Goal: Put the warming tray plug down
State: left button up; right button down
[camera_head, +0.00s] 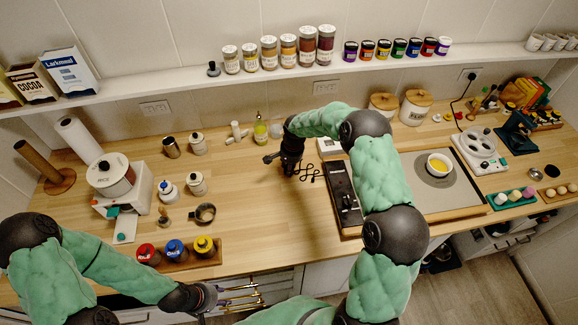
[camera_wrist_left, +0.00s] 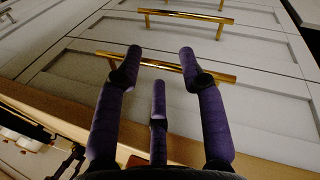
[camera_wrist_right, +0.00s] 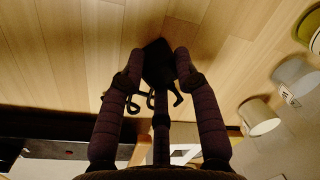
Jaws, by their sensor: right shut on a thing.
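The black warming tray plug (camera_wrist_right: 157,62) is between the fingertips of my right gripper (camera_wrist_right: 158,72), which is shut on it. Dark loops of cord (camera_head: 309,171) show beside the fingers over the wooden counter. In the head view my right gripper (camera_head: 289,165) is low over the counter, left of the warming tray (camera_head: 459,210). I cannot tell whether the plug touches the wood. The tray has a black control panel (camera_head: 341,187) and bears a white bowl of yellow food (camera_head: 438,165). My left gripper (camera_wrist_left: 160,62) is open and empty, in front of the drawer fronts.
Bare counter (camera_head: 250,200) lies left of my right gripper. A wall outlet (camera_head: 325,87) is behind it. Brass drawer handles (camera_wrist_left: 160,63) are close to my left fingers.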

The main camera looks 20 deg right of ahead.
jog(key=shift+f, duration=0.15)
jog(key=c, duration=0.9)
grip_release()
notch_tip(320, 180, up, 12)
jog(key=s, duration=0.1)
jog(key=shift+s+d, duration=0.25)
jog(key=shift+d, duration=0.05)
